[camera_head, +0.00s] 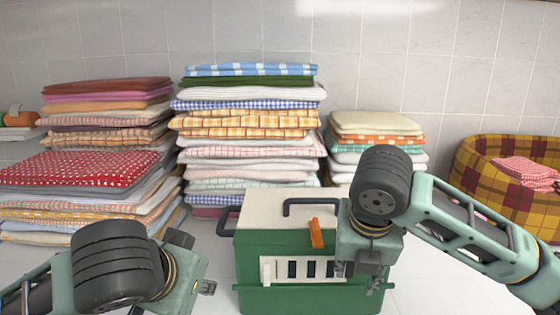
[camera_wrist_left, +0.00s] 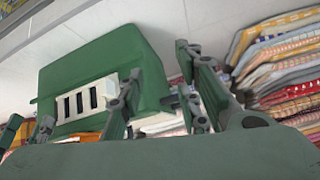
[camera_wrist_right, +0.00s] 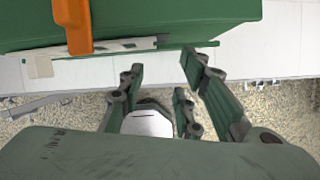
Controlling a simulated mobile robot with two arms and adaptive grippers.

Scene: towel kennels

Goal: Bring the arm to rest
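My right gripper (camera_head: 362,272) hangs at the front right of the green pet kennel (camera_head: 258,258), pointing down. In the right wrist view its fingers (camera_wrist_right: 163,68) are spread with nothing between them, and the kennel's green edge with the orange latch (camera_wrist_right: 73,22) lies beyond. My left gripper (camera_head: 206,287) is low at the left of the kennel, partly hidden behind its own wrist. In the left wrist view its fingers (camera_wrist_left: 158,72) are apart and empty, in front of the kennel with its white barred grille (camera_wrist_left: 85,100).
Tall stacks of folded towels (camera_head: 250,122) stand along the tiled wall, with a shorter stack (camera_head: 375,125) right of them. A plaid basket (camera_head: 500,180) holding a red checked cloth (camera_head: 525,170) is at the far right. White counter shows between the kennel and the basket.

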